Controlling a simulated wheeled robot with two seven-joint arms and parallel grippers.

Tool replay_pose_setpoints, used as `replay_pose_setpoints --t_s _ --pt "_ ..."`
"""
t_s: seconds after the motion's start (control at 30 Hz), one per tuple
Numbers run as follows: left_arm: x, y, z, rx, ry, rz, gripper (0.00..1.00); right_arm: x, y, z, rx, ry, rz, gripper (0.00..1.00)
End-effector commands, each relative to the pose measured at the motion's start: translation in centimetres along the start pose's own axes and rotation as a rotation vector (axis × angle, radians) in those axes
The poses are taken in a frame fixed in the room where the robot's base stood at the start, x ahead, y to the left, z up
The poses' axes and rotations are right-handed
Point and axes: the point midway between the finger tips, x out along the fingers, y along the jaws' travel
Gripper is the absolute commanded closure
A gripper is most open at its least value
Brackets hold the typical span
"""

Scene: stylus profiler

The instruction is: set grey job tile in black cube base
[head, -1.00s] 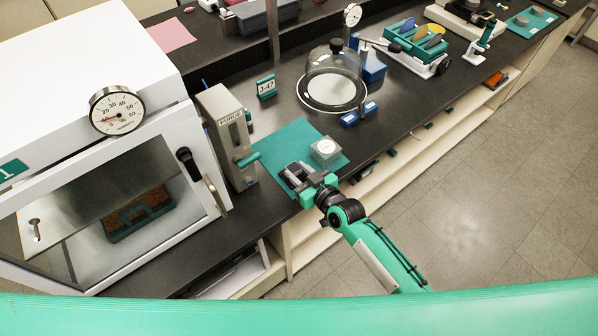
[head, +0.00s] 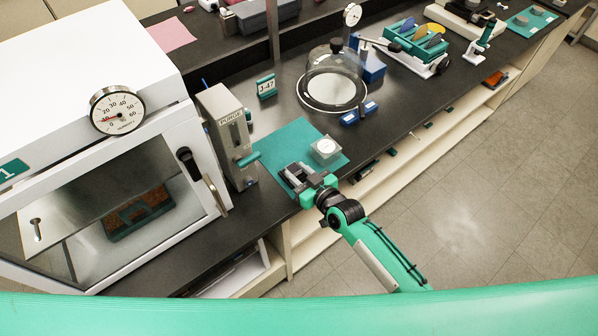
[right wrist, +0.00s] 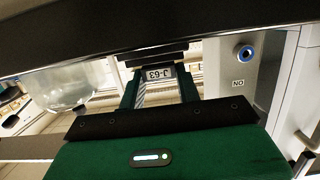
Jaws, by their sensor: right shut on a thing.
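My right gripper (head: 296,173) is low over the front of the teal mat (head: 283,137) in the head view. In the right wrist view its two dark green fingers (right wrist: 159,84) are shut on a small grey tile (right wrist: 159,72) marked J-63. A black shape (right wrist: 157,57) lies just beyond the tile; it may be the black cube base, but I cannot tell whether the tile touches it. In the head view the gripper hides most of the tile and whatever is under it. My left gripper is not in view.
A pale block with a round disc (head: 325,149) stands on the mat, right of the gripper. The grey PURGE unit (head: 227,135) with its teal lever is close on the left. A glass dome (head: 334,75) and J-47 sign (head: 266,87) stand behind. The bench's front edge is near.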

Motion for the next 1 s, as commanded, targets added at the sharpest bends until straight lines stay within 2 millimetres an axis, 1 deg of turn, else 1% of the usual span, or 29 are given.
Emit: replay_pose_setpoints --t_s 0.27,0.63,0.87,1.0 --pt "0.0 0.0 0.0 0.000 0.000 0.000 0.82 0.0 0.0 0.0 0.000 0.000 0.000 1.00" --pt "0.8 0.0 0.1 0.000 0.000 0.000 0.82 0.2 0.0 1.0 0.000 0.000 0.000 1.00" --pt "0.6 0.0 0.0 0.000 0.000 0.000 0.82 0.2 0.0 0.8 0.000 0.000 0.000 1.00" --pt "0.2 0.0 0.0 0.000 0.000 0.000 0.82 0.1 0.0 0.4 0.000 0.000 0.000 1.00"
